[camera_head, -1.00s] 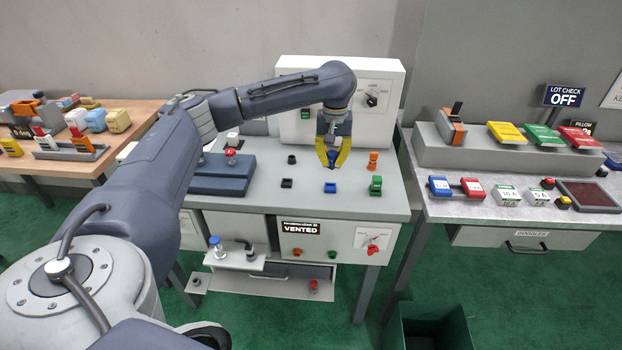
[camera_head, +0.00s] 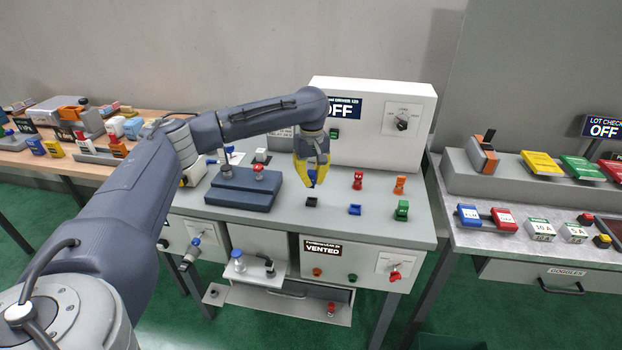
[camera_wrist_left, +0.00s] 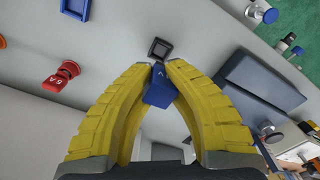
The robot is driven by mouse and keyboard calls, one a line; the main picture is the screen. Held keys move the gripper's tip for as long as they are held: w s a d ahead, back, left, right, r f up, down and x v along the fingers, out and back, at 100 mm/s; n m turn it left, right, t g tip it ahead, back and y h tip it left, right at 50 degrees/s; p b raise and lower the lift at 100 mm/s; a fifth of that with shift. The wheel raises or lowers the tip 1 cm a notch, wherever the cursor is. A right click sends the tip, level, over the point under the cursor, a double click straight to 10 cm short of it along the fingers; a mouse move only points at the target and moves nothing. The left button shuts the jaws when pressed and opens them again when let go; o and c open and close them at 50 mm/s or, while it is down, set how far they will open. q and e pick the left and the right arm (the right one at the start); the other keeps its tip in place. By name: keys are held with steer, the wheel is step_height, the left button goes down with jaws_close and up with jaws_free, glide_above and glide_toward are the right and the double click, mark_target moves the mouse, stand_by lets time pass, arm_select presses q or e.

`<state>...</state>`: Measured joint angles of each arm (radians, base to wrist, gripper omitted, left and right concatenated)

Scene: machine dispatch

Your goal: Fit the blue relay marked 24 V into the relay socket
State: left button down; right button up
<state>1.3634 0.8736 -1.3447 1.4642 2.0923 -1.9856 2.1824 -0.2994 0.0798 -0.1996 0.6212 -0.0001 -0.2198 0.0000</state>
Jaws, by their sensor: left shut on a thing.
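My left gripper (camera_head: 312,180), with yellow fingers, is shut on a blue relay (camera_wrist_left: 159,88). Only part of the relay shows between the fingertips, and its marking is not readable. A small black square socket (camera_head: 312,202) sits on the grey bench, just below and in front of the fingertips. In the left wrist view the socket (camera_wrist_left: 160,48) lies just beyond the relay's end, with the relay seemingly apart from it. My right gripper is not in view.
A red piece (camera_head: 357,181), marked 5A in the wrist view, stands right of the gripper, near orange (camera_head: 400,185) and green (camera_head: 402,210) pieces and a blue holder (camera_head: 355,209). A dark blue block (camera_head: 243,190) lies left. A white cabinet (camera_head: 385,130) stands behind.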

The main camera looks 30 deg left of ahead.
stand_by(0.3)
arm_select(q)
glide_above(311, 203)
steer(key=shift+w+f, duration=0.15)
steer(key=shift+f, duration=2.2)
steer(key=shift+f, duration=1.05)
steer(key=c, duration=0.9)
jaws_free()
steer(key=shift+r, duration=0.1)
steer(key=shift+r, duration=2.8)
steer(key=shift+r, duration=0.1)
